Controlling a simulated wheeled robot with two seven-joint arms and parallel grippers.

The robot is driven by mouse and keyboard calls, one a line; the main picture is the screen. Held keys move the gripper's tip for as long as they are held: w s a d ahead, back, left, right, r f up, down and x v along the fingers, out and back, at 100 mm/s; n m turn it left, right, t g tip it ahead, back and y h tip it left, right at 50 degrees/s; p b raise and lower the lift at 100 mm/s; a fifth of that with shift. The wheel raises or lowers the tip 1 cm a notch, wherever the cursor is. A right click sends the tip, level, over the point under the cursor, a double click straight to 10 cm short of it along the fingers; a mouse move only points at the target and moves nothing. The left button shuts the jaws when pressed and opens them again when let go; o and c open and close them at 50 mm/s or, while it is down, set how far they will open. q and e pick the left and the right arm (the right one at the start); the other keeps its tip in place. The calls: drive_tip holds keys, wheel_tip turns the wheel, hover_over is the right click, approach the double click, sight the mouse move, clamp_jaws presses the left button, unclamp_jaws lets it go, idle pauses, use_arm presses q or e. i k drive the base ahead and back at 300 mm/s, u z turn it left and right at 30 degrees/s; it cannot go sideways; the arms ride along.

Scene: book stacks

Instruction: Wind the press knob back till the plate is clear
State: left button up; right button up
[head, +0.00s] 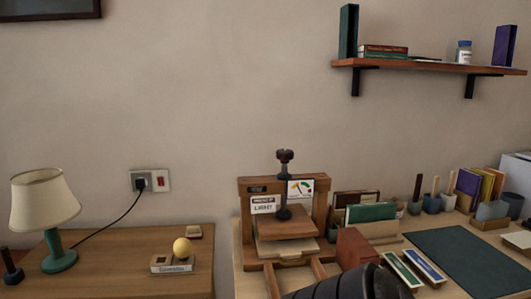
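The book press (323,204) stands on the right-hand table, a wooden frame with a dark screw through its top beam. The dark red press knob (285,156) sits at the top of the screw, above the beam. The wooden press plate (287,224) hangs at the screw's lower end, over what looks like a pale stack (287,246). I cannot tell whether the plate touches it. A dark arm part of mine comes in at the bottom, in front of the press. Neither gripper's fingers show.
A lamp (45,205) and a small box with a yellow ball (181,246) stand on the left table. Books and a green mat (462,262) lie right of the press. A shelf (430,66) hangs above right. The wall above the knob is clear.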

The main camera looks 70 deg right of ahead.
sight(284, 155)
drive_tip(key=z, duration=2.15)
